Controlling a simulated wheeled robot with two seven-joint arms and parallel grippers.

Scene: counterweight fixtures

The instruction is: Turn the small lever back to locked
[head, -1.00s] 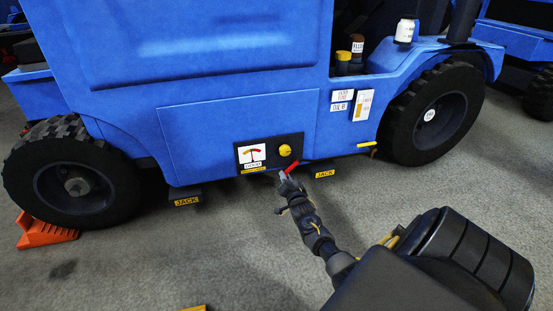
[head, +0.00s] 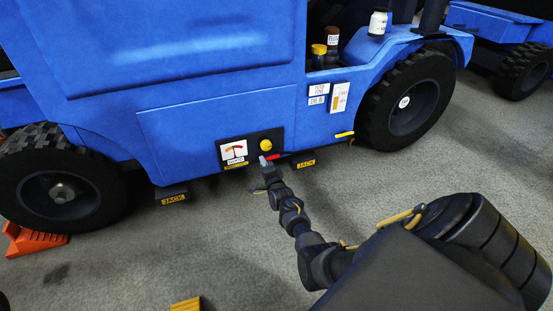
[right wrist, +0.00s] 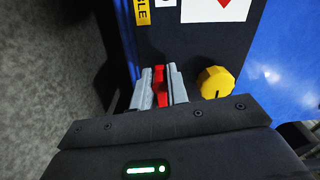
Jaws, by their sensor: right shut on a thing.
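The small red lever (head: 273,157) sits on the dark panel (head: 279,140) low on the blue vehicle's side, below a yellow knob (head: 266,145). In the head view its visible part points right, close to level. My right gripper (head: 264,160) is at the panel, partly covering the lever. In the right wrist view, the two grey fingers (right wrist: 159,85) are shut on the red lever (right wrist: 160,95), which shows between them. The yellow knob (right wrist: 215,82) is just right of the fingers, apart from them. My left gripper is out of view.
Two jack blocks (head: 172,195) (head: 304,163) stand under the vehicle's lower edge. Large black tyres (head: 62,190) (head: 405,101) flank the panel. An orange wheel chock (head: 33,240) is at the left. The grey floor in front is mostly clear.

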